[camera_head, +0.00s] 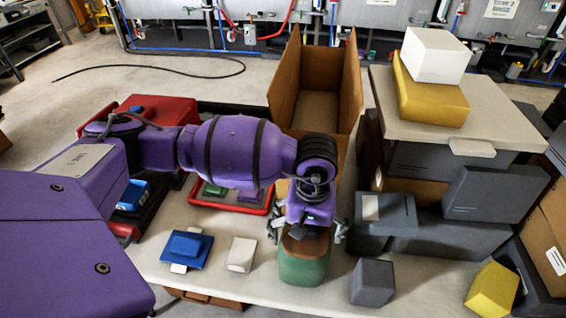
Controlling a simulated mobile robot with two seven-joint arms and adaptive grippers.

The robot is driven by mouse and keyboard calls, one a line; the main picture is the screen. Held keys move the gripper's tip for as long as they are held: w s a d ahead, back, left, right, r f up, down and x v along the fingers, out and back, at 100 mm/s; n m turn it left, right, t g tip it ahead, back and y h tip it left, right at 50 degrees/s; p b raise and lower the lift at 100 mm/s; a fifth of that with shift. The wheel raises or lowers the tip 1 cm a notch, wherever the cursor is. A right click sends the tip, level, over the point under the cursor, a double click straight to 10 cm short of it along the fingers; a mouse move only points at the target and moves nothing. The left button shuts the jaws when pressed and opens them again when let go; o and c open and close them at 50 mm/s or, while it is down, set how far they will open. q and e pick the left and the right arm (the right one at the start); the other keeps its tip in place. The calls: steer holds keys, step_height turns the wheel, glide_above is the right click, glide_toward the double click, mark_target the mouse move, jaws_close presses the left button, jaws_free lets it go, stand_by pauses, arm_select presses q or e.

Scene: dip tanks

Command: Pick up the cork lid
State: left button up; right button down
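The cork lid (302,247) is a brown top on a green canister (303,270) near the front middle of the table. My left gripper (307,235) is right over it, pointing down, and hides part of the lid. Its two fingers are spread, one on each side of the lid, with a gap visible at the sides. Whether a finger touches the lid cannot be told. My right gripper is not in view.
A blue box (187,248) and a small white block (241,254) lie left of the canister. A dark grey block (372,282) stands to its right. Stacked grey boxes (490,192) crowd the right side. An open cardboard box (285,80) stands behind.

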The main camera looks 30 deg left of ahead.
arm_select(q)
steer(key=shift+w+r, duration=0.1)
steer(key=shift+r, duration=0.05)
steer(key=c, duration=1.2)
steer(key=shift+o, duration=0.2)
steer(key=shift+r, duration=0.1)
steer(key=shift+d+r, duration=0.1)
steer(key=shift+r, duration=0.55)
steer(key=s+d+r+b, duration=0.1)
steer(key=s+d+r, duration=0.5)
steer(key=s+r, duration=0.5)
steer(key=shift+s+r, duration=0.2)
steer(key=shift+s, duration=0.6)
